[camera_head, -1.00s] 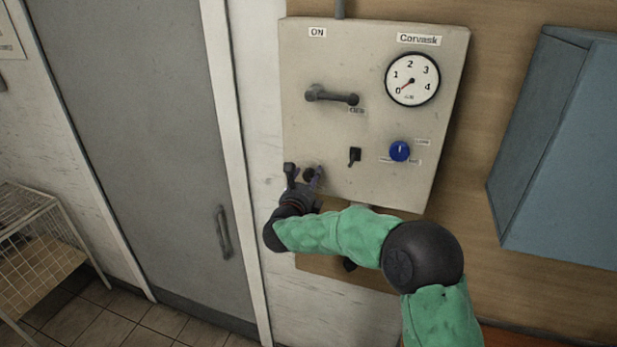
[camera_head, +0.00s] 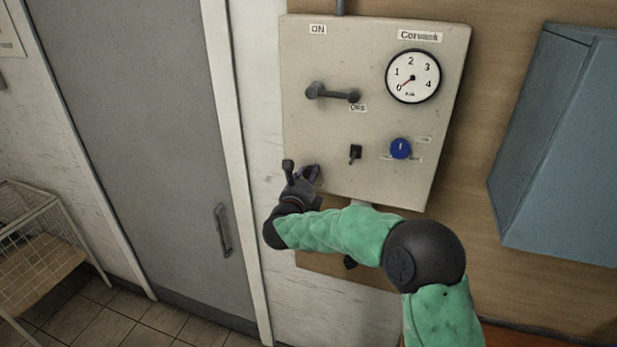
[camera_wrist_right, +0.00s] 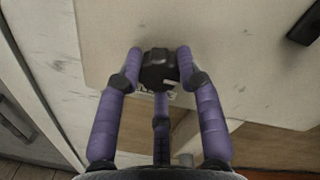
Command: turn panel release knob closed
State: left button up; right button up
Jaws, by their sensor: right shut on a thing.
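A cream panel (camera_head: 350,140) is mounted on the wall. A small black knob (camera_wrist_right: 160,69) sits near its lower left corner. In the right wrist view the fingers of my right gripper (camera_wrist_right: 158,62) are on both sides of the knob and shut on it. In the head view my right gripper (camera_head: 302,176) is at the panel's lower left corner and hides most of the knob. The knob's turn position cannot be made out. My left gripper is not in view.
The panel also carries a lever handle (camera_head: 333,93), a gauge (camera_head: 413,76), a black switch (camera_head: 355,152) and a blue knob (camera_head: 400,149). A blue-grey cabinet (camera_head: 560,150) is at the right. A grey door (camera_head: 140,140) and wire rack (camera_head: 40,250) are at the left.

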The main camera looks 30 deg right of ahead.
jog(key=shift+f+n, duration=0.1)
jog(key=shift+n, duration=0.2)
jog(key=n+b, duration=0.1)
jog(key=n, duration=0.1)
jog(key=shift+n+b, duration=0.4)
jog(key=shift+n, duration=0.8)
jog(key=n, duration=0.2)
jog(key=shift+n, duration=0.3)
jog(key=n+p, duration=0.1)
jog(key=n, duration=0.3)
jog(key=shift+g, duration=0.3)
jog(key=n+p, duration=0.2)
jog(key=n, duration=0.3)
jog(key=shift+p, duration=0.4)
